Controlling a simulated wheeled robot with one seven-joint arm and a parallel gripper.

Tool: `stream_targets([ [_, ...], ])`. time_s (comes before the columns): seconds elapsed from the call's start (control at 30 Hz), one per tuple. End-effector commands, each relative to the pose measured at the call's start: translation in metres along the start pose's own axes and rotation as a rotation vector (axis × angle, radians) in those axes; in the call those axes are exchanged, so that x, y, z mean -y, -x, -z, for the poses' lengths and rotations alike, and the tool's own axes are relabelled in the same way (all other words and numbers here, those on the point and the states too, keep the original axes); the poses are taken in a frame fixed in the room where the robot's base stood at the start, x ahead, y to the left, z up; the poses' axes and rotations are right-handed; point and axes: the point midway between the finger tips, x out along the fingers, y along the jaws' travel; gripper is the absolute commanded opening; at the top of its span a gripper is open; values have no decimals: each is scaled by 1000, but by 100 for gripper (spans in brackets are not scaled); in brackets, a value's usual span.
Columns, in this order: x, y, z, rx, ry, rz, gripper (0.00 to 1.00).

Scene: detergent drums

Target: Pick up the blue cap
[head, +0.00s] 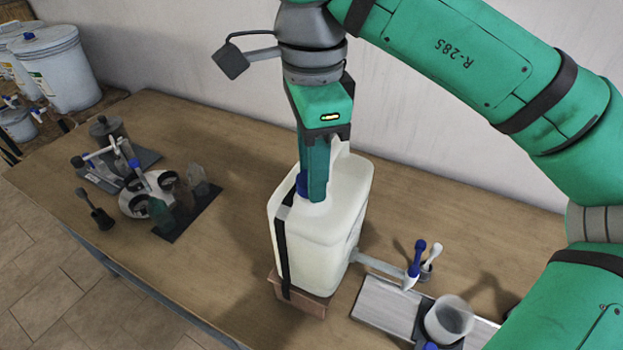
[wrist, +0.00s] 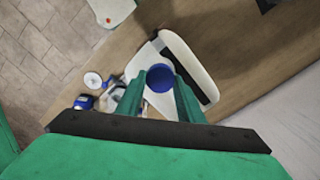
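The blue cap (head: 302,184) sits on the neck of a large whitish jug (head: 325,235) with a black strap. In the wrist view the cap (wrist: 160,79) is a round blue disc between my two green fingertips. My gripper (head: 317,190) points down over the jug, its fingers at cap height and partly hiding the cap in the head view. The fingers stand apart, one on each side of the cap. I see no clear grip, and cannot tell whether either finger touches it. The jug stands upright on a small wooden block (head: 300,299).
A grey tray (head: 378,305) with a cup (head: 449,319) and blue and white-handled tools lies right of the jug. Stands and small dark items (head: 140,185) fill the table's left side. White buckets (head: 60,70) stand at far left. The wall is close behind.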

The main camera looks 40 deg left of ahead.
Motion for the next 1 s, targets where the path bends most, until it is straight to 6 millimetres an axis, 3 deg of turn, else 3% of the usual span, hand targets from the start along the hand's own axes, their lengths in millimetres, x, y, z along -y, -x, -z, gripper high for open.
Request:
stream_targets([
  [0.37, 0, 5, 0, -1, -1, 1, 13],
  [0.8, 0, 78, 0, -2, -3, 2, 13],
  [1.0, 0, 96, 0, -1, -1, 1, 13],
])
